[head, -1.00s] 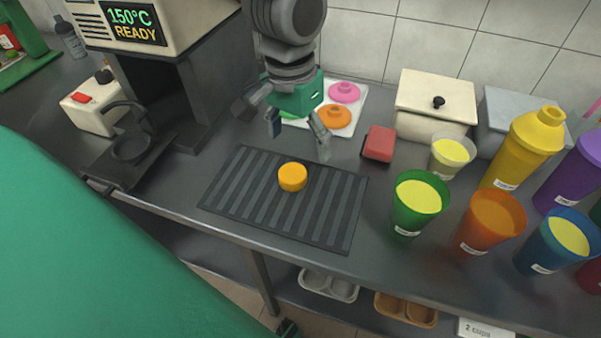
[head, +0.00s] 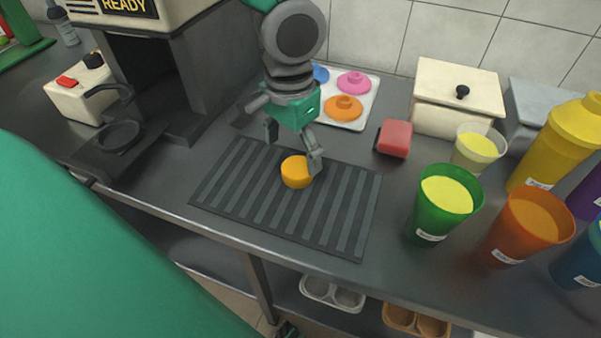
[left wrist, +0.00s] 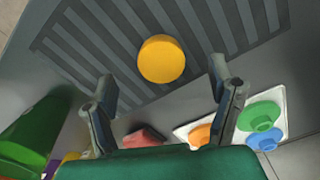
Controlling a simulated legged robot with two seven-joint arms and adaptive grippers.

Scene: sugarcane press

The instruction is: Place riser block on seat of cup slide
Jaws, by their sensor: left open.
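A round yellow-orange block (head: 297,171), apparently the riser block, lies flat on the ribbed dark mat (head: 225,196). It also shows in the left wrist view (left wrist: 161,59). My left gripper (head: 293,148) is open and empty just above and behind it. In the head view its right finger overlaps the block's edge; I cannot tell whether they touch. In the left wrist view the block appears ahead, between the spread fingers (left wrist: 162,76). A dark slide with a round seat (head: 119,136), apparently the cup slide, sits at the machine's front left. My right gripper is not in view.
The machine (head: 190,75) stands behind the slide. A red block (head: 394,138), a cream lidded box (head: 457,98) and a white tray of coloured lids (head: 355,119) stand at the back. Several filled cups, including a green one (head: 440,215), crowd the right. The counter between mat and slide is clear.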

